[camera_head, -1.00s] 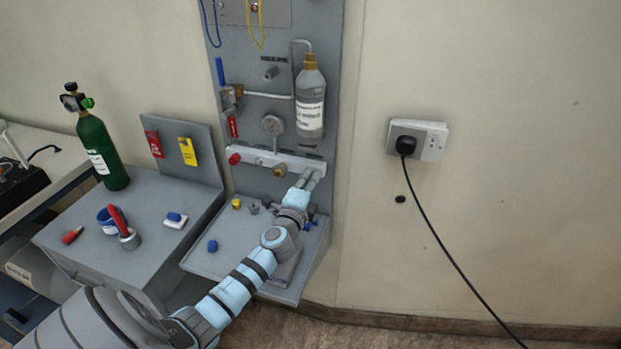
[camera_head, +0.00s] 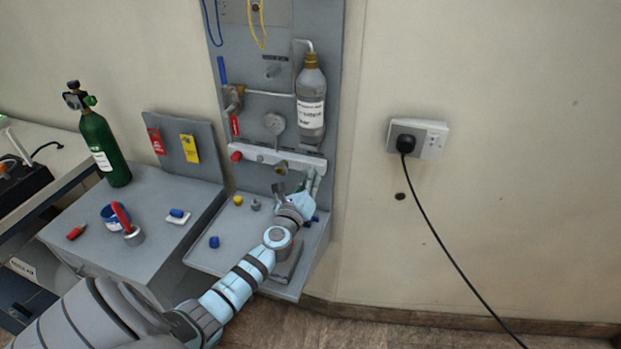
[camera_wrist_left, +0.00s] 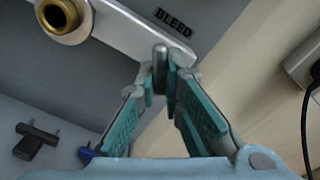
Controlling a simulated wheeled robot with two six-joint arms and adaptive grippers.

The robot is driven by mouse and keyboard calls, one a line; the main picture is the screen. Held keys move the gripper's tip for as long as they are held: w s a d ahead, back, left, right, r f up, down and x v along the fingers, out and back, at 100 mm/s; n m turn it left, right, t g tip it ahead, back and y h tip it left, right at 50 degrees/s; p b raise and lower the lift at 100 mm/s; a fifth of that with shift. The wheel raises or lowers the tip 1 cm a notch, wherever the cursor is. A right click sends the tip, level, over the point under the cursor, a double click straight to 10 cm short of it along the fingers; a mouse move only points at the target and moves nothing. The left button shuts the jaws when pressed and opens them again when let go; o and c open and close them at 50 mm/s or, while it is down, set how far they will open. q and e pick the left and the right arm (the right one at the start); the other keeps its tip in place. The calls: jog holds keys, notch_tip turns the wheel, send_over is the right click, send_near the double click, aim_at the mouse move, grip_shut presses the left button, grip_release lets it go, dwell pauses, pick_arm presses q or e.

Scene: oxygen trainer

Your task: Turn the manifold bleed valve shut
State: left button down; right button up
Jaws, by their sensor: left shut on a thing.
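The manifold (camera_head: 250,155) is a white bar low on the grey wall panel, with a red knob (camera_head: 236,156) and a brass fitting (camera_head: 281,168). In the left wrist view its right end (camera_wrist_left: 118,28) shows beside the word BLEED. In the head view my left gripper (camera_head: 314,182) is at the manifold's right end and hides the valve. My right gripper is not in view.
A grey shelf (camera_head: 228,264) below holds a blue cap (camera_head: 214,242) and a yellow cap (camera_head: 238,200). A clear bottle (camera_head: 311,100) hangs above the manifold. A green cylinder (camera_head: 104,150) stands on the left cabinet. A black plug and cable (camera_head: 440,240) are at the right.

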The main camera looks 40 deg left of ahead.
pick_arm(q)
jog(key=m, duration=0.4)
jog(key=m+p, duration=0.1)
jog(key=m, duration=0.1)
jog(key=shift+s+a+f, duration=0.1)
jog(key=shift+a+f, duration=0.05)
jog(key=shift+a, duration=0.1)
jog(key=shift+m, duration=0.3)
jog(key=c, duration=1.7)
grip_release()
jog(key=v, duration=1.2)
